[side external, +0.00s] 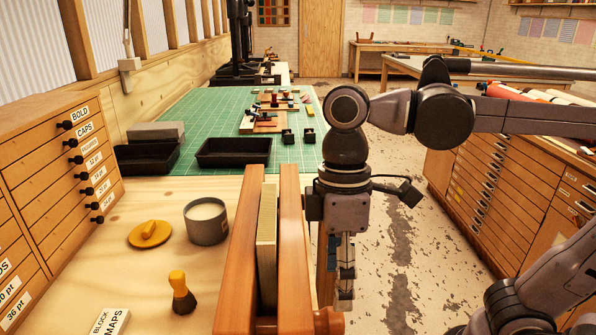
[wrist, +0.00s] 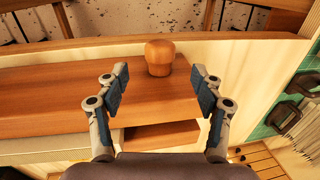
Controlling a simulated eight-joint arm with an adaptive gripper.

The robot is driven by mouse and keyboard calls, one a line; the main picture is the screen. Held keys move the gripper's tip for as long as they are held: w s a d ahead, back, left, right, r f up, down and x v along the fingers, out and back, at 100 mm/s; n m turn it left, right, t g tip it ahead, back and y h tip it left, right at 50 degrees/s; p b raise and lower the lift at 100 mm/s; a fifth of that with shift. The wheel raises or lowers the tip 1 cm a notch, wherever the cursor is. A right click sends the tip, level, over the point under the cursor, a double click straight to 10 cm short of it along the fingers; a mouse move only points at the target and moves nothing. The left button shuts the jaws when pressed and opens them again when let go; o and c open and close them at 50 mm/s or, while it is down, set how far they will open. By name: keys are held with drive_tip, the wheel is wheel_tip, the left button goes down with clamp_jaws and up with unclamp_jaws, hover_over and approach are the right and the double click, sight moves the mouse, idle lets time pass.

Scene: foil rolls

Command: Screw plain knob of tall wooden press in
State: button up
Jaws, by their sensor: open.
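The tall wooden press (side external: 290,240) stands at the front of the bench, with a pale block (side external: 267,240) between its two upright boards. A plain, rounded wooden knob (side external: 330,320) shows low at its right side, partly cut off by the picture's bottom edge. In the wrist view the knob (wrist: 159,57) sticks out from the press's wood (wrist: 70,98).
Left of the press are a grey tin (side external: 207,222), a yellow lid (side external: 150,234) and a yellow-handled brush (side external: 181,293). Black trays (side external: 235,153) and small tools lie on a green mat (side external: 195,110). Drawer cabinets stand left (side external: 60,165) and right (side external: 510,185). Open floor (side external: 400,250) lies right of the press.

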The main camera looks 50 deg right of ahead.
sight(336, 316)
drive_tip(key=f, duration=0.5)
drive_tip(key=a+f, duration=0.1)
drive_tip(key=f, duration=0.1)
drive_tip(key=shift+s+f, duration=0.3)
drive_tip(key=shift+s, duration=0.1)
drive_tip(key=c, duration=1.2)
